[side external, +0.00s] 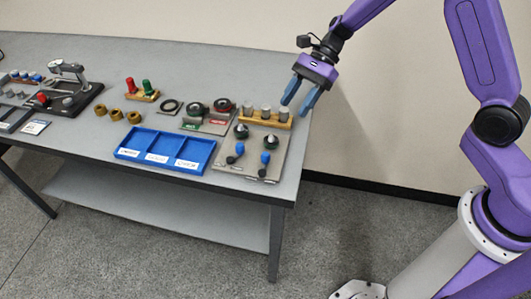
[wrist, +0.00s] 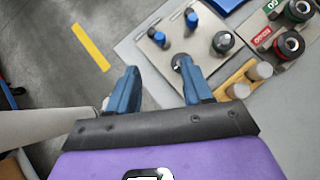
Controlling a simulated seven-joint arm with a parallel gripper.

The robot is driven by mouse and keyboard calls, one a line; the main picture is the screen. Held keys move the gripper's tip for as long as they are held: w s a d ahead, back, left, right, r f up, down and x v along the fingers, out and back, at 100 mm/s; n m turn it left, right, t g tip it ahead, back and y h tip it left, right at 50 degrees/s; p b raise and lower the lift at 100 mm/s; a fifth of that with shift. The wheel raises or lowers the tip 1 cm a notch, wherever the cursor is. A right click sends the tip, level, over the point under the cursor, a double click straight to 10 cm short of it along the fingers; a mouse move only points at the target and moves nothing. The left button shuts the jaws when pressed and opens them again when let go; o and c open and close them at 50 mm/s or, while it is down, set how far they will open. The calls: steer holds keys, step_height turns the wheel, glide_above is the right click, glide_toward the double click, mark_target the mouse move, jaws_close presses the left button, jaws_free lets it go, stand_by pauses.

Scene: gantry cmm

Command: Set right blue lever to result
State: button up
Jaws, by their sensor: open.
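A grey panel (side external: 226,167) at the table's right front corner carries two blue-topped levers. The right blue lever (side external: 265,158) is near the panel's right edge; it also shows in the wrist view (wrist: 157,35). The left blue lever (side external: 239,149) stands beside it, and in the wrist view it is nearer the blue tray (wrist: 191,18). Markings by the levers are too small to read. My gripper (side external: 297,108) is open and empty, in the air near the table's right edge, behind and above the panel. Its fingers also show in the wrist view (wrist: 158,66), apart from both levers.
Two dark knobs (side external: 242,131) (side external: 270,142) stand behind the levers. A wooden rack with grey cylinders (side external: 264,119) is behind them, close to my gripper. A blue tray (side external: 150,139) is left of the panel. Gauges with green and red labels (side external: 203,124) stand further back.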

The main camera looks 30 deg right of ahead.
mark_target(266, 154)
steer(key=x, duration=1.5)
steer(key=shift+s+a+f, duration=0.15)
steer(key=shift+s, duration=0.05)
jaws_close()
